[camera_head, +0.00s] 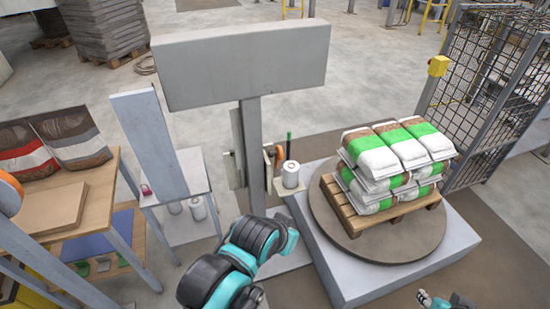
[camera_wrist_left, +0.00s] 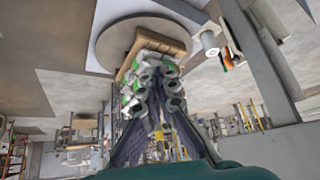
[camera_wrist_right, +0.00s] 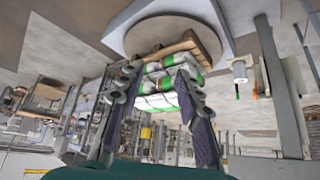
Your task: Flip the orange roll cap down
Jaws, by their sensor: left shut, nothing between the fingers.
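An orange part (camera_head: 279,156), likely the roll cap, stands upright on the carriage of the grey mast, beside a white film roll (camera_head: 290,175). A green rod (camera_head: 289,146) rises next to the roll. The orange part shows in the left wrist view (camera_wrist_left: 227,59) and right wrist view (camera_wrist_right: 254,94), small and apart from my fingers. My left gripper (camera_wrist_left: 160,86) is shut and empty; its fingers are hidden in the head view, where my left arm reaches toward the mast. My right gripper (camera_wrist_right: 155,80) is open and empty, low at the right of the head view.
A pallet (camera_head: 345,208) of stacked bags stands on a round turntable (camera_head: 400,247) right of the mast. A mesh cage (camera_head: 490,95) stands behind it. A wooden table (camera_head: 95,192) with bags is at left. A grey panel (camera_head: 240,65) tops the mast.

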